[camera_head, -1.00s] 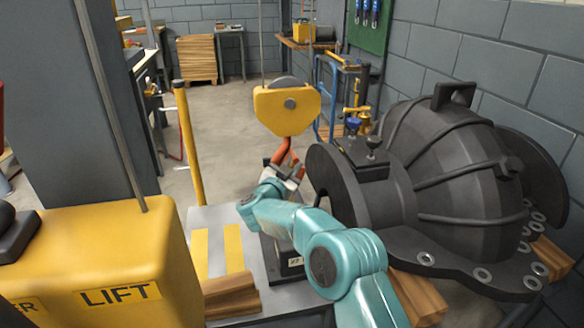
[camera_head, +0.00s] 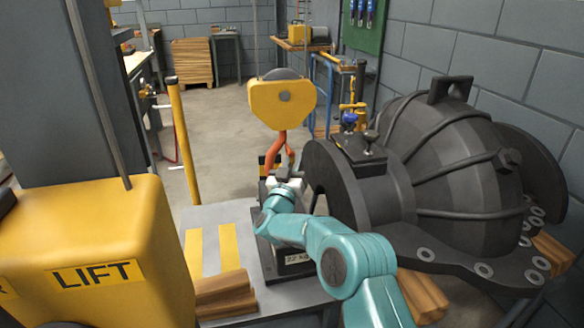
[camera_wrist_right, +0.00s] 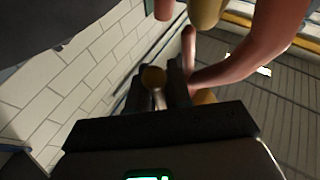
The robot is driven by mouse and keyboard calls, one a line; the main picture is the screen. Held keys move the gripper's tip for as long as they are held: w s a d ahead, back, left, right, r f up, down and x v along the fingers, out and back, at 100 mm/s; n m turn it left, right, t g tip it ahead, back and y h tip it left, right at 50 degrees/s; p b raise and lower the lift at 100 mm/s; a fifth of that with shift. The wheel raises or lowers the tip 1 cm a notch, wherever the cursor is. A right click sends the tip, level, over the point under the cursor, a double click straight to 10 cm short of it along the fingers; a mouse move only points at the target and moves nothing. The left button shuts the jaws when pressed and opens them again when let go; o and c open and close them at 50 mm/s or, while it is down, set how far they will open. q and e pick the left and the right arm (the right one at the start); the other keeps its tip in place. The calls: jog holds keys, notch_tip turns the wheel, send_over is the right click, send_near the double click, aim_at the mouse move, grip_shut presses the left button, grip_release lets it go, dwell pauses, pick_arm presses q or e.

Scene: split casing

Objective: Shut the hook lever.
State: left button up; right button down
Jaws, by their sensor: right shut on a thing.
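A yellow hook block (camera_head: 282,105) hangs in the middle of the head view, with an orange hook (camera_head: 272,150) below it. In the right wrist view the hook (camera_wrist_right: 262,52) is a thick reddish curve at upper right. My right gripper (camera_head: 284,182) is at the hook's lower end, small and partly hidden by my teal wrist. In the wrist view its two dark fingers (camera_wrist_right: 157,88) stand either side of a thin lever (camera_wrist_right: 159,100) with a brownish ball knob (camera_wrist_right: 154,77), and are shut on it. Whether the lever meets the hook tip is unclear. My left gripper is out of view.
A dark ribbed casing (camera_head: 450,150) with bolt flanges stands close on the right, on wooden blocks. A dark weight box (camera_head: 292,262) sits below the gripper on a grey platform (camera_head: 210,217). A yellow LIFT machine (camera_head: 85,245) fills the lower left, near a yellow post (camera_head: 183,140).

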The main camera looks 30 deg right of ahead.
jog(key=shift+s+d+r+n+t+y+b, duration=0.15)
jog(key=shift+n+t+y+b, duration=0.15)
jog(key=shift+n+t+b, duration=0.55)
jog(key=shift+w+d+n+t+y+b, duration=0.1)
jog(key=shift+d+n+t+y+b, duration=0.15)
jog(key=shift+n+t, duration=0.6)
jog(key=shift+s+d+r+n+t+y+b, duration=0.1)
jog(key=shift+n+t+y+b, duration=0.35)
jog(key=shift+n, duration=0.85)
jog(key=shift+r, duration=0.1)
jog(key=c, duration=1.4)
grip_release()
jog(key=v, duration=1.6)
jog(key=shift+a+p, duration=0.15)
jog(key=shift+p, duration=0.15)
